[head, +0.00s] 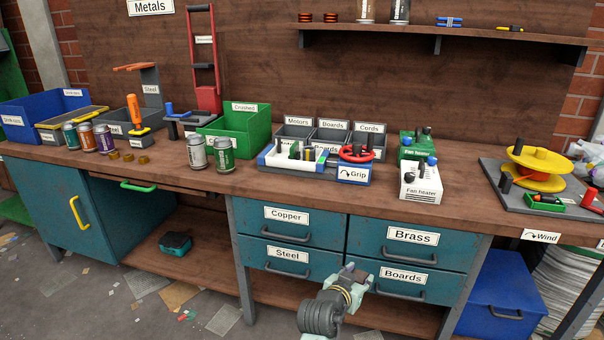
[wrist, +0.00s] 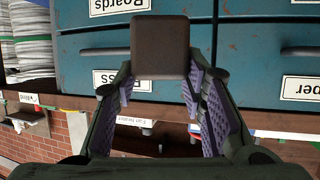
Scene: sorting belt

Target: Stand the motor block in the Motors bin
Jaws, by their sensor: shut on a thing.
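The motor block (wrist: 160,48) is a dark brown, square-faced block between the fingertips of my gripper (wrist: 160,76) in the wrist view. My gripper is shut on it. In the head view my gripper (head: 354,275) is low in front of the lower drawers, below the bench top; the block is hard to make out there. The Motors bin (head: 297,121) is a grey compartment at the left of a labelled row on the bench, beside the Boards bin (head: 333,124) and the Cords bin (head: 369,127). Its inside is mostly hidden by the things in front.
A white and blue tray with a Grip label (head: 353,174) and a red ring stands before the bins. A green crate (head: 243,107) stands left, fan heater boxes (head: 420,185) right. The bench's front edge (head: 300,197) lies above my gripper. A shelf (head: 440,35) hangs above.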

